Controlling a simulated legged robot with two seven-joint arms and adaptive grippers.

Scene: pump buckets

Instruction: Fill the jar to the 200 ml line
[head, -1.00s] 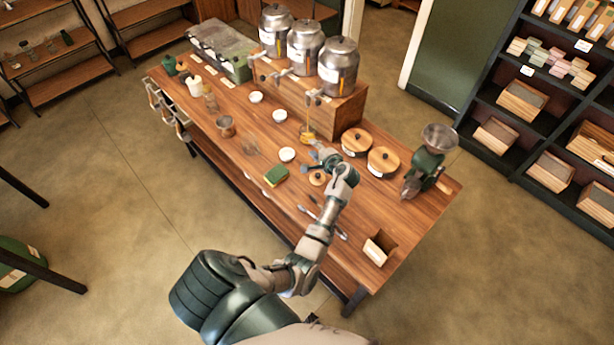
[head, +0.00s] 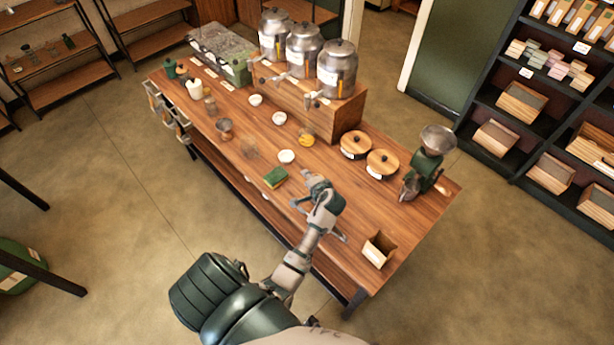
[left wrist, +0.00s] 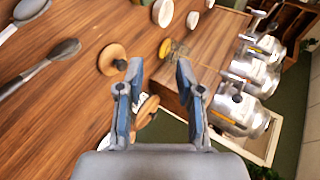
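A small round wooden lid with a dark knob (left wrist: 112,59) lies beside the left finger. My right gripper is not in view.
Two larger wooden-lidded containers (head: 355,144) (head: 382,162) and a green grinder (head: 425,170) stand to the right. Spoons (left wrist: 52,60) lie near my gripper.

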